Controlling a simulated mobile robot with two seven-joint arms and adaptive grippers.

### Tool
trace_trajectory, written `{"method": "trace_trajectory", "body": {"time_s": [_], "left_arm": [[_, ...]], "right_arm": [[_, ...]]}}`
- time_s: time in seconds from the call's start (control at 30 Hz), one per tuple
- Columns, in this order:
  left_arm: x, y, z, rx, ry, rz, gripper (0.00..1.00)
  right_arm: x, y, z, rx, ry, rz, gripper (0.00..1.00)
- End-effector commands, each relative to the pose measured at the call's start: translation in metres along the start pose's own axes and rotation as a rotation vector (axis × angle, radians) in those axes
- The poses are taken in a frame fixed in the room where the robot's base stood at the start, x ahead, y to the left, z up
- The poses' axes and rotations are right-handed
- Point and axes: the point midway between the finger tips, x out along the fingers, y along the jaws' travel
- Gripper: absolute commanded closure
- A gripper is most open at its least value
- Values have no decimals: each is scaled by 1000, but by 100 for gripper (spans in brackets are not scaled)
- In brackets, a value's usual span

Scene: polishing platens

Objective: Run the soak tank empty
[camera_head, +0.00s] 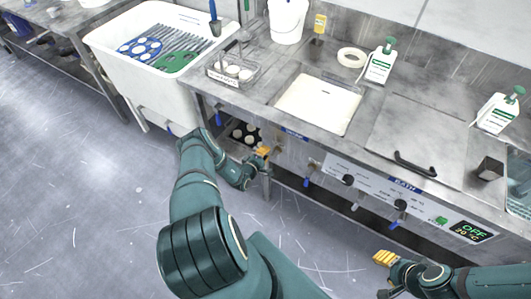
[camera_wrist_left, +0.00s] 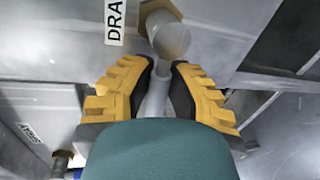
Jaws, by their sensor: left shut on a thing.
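An open rectangular basin with pale, milky contents (camera_head: 318,103) is set into the steel counter; I cannot confirm that it is the soak tank. My left gripper (camera_head: 263,152) is below the counter's front edge, left of the basin. In the left wrist view, its yellow fingers (camera_wrist_left: 160,90) are shut on a pale grey lever (camera_wrist_left: 156,98). The lever hangs below a round fitting with a brass nut (camera_wrist_left: 152,12), beside a label (camera_wrist_left: 115,20) reading "DRA". My right gripper (camera_head: 386,257) is low at the right, its finger gap unclear.
A white tub (camera_head: 130,75) with blue and green platens stands at the left. Blue-handled valves (camera_head: 307,182) and black knobs line the counter front. A lidded bath (camera_head: 425,125), white bottles (camera_head: 380,65) and a bucket (camera_head: 288,20) are on the counter. The floor in front is clear.

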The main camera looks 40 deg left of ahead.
Motion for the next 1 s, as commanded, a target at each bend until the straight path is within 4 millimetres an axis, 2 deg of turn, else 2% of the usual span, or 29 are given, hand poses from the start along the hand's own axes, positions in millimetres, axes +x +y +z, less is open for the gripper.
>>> {"method": "trace_trajectory", "body": {"time_s": [0.1, 0.13, 0.2, 0.23, 0.53, 0.67, 0.77, 1.0], "left_arm": [[0, 0, -1, 0, 2, 0, 100], [0, 0, -1, 0, 2, 0, 78], [0, 0, -1, 0, 2, 0, 54], [0, 0, -1, 0, 1, 0, 50], [-1, 0, 0, -1, 1, 0, 50], [-9, 0, -1, -2, 0, -2, 50], [-22, 0, -2, -2, 2, -2, 50], [-72, 0, -2, -2, 3, -2, 50]], "right_arm": [[0, 0, 0, 0, 0, 0, 53], [0, 0, 0, 0, 0, 0, 53], [0, 0, 0, 0, 0, 0, 53], [0, 0, 0, 0, 0, 0, 53], [0, 0, 0, 0, 0, 0, 53], [0, 0, 0, 0, 0, 0, 53], [0, 0, 0, 0, 0, 0, 53], [0, 0, 0, 0, 0, 0, 53]]}}
